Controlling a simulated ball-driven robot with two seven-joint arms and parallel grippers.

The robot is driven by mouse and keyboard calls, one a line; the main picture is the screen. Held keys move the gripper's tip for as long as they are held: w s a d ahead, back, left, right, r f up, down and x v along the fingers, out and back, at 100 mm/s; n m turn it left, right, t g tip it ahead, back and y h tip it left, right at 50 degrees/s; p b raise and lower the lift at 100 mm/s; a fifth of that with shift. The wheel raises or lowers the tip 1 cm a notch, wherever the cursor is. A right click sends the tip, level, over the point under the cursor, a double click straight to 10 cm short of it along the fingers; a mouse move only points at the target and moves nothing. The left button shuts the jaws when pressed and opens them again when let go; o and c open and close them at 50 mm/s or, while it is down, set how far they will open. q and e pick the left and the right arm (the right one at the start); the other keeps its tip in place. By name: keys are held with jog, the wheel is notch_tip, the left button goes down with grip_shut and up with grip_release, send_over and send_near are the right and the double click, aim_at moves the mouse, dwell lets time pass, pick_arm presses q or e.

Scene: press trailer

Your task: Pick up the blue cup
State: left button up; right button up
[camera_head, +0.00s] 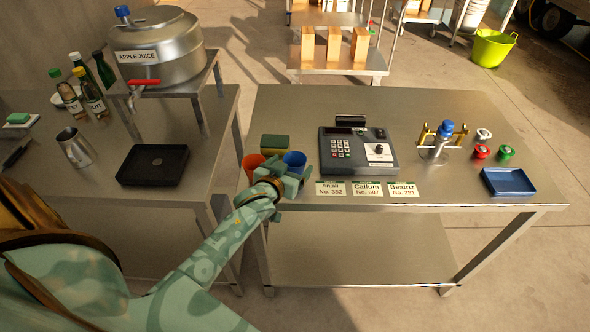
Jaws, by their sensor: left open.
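The blue cup (295,160) stands on the right-hand steel table, near its left front corner. An orange cup (252,166) stands just left of it, partly hidden by my left gripper. My left gripper (288,178) is open at the near side of the blue cup, and it hides the cup's lower part. I cannot tell whether the fingers touch the cup or reach around it. My right gripper is not in view.
A green and yellow sponge (274,145) lies behind the cups. A keypad device (357,150), name cards (367,189) and a blue tray (508,182) are to the right. A gap separates this table from the left table (200,165), which holds a black tray (153,165).

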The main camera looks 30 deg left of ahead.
aim_at(299, 157)
pick_arm(q)
jog(key=x, duration=0.3)
jog(key=shift+f+b, duration=0.15)
jog(key=shift+b, duration=0.2)
jog(key=shift+w+a, duration=0.1)
jog(key=shift+w, duration=0.35)
jog(key=shift+s, duration=0.1)
jog(key=shift+c, duration=0.9)
jog(key=c, duration=0.8)
